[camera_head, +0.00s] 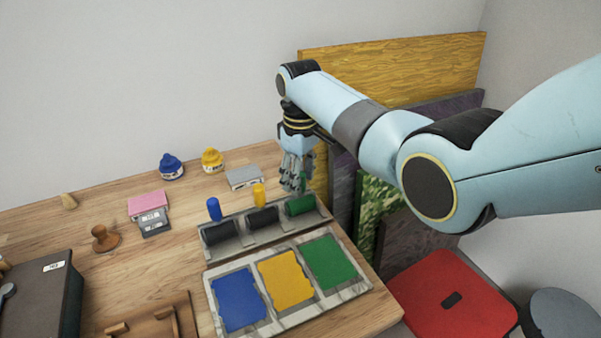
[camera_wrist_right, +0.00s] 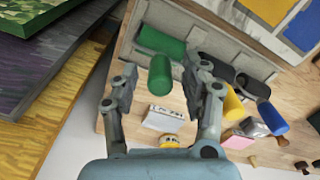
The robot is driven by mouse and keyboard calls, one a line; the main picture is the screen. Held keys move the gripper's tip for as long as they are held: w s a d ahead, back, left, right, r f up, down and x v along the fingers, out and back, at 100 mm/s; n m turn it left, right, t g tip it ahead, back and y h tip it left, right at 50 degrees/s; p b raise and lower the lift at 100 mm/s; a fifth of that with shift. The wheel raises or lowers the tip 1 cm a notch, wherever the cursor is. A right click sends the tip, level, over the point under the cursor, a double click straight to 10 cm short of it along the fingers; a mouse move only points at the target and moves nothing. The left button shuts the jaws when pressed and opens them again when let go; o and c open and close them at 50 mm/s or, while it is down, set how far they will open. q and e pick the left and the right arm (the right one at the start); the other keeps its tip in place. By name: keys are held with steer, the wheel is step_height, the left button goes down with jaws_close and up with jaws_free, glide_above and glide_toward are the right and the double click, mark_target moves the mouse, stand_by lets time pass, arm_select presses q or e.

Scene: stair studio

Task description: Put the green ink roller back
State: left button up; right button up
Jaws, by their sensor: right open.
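The green ink roller (camera_head: 300,205) lies in the right-hand slot of the grey roller rack (camera_head: 326,211). In the right wrist view its green head (camera_wrist_right: 161,40) rests in the rack, and its green handle (camera_wrist_right: 160,76) sticks up toward the camera. My right gripper (camera_head: 293,186) points down over that slot and hides part of the handle in the head view. In the wrist view the fingers of my right gripper (camera_wrist_right: 161,72) stand open on both sides of the handle, with gaps. My left gripper is not in view.
Rollers with blue (camera_head: 214,209) and yellow (camera_head: 258,195) handles fill the other slots. An ink tray (camera_head: 214,300) with blue, yellow and green pads lies in front. Ink bottles stand behind. Boards (camera_head: 400,70) lean beyond the table's right edge, near a red stool (camera_head: 455,290).

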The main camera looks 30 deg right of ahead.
steer(key=shift+r, duration=0.3)
step_height(320, 180, up, 12)
steer(key=shift+r+b, duration=0.15)
steer(key=shift+b, duration=0.2)
